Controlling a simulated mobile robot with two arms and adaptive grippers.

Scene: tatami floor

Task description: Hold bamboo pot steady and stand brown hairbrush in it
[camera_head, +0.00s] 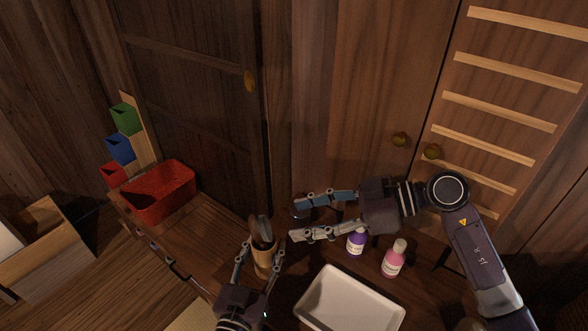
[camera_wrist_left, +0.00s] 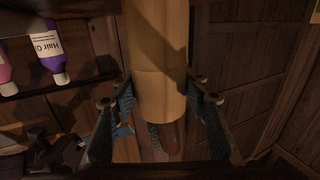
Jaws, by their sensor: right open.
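The bamboo pot (camera_head: 264,262) stands upright on the dark wooden surface at the lower middle of the head view. The brown hairbrush (camera_head: 263,229) sticks up out of its mouth. In the left wrist view the pale pot (camera_wrist_left: 160,50) fills the middle, and the hairbrush (camera_wrist_left: 172,138) with dark bristles shows beyond its rim. My left gripper (camera_head: 264,245) has its fingers on both sides of the pot, seemingly touching it. My right gripper (camera_head: 294,219) is open and empty, just right of the brush, with its fingers pointing left. The brush's lower part is hidden in the pot.
A purple bottle (camera_head: 356,243) and a pink bottle (camera_head: 393,260) stand right of the pot, below my right arm. A white tray (camera_head: 312,307) lies in front. A red bin (camera_head: 187,203) is at the left. Cabinet doors (camera_head: 385,60) rise close behind.

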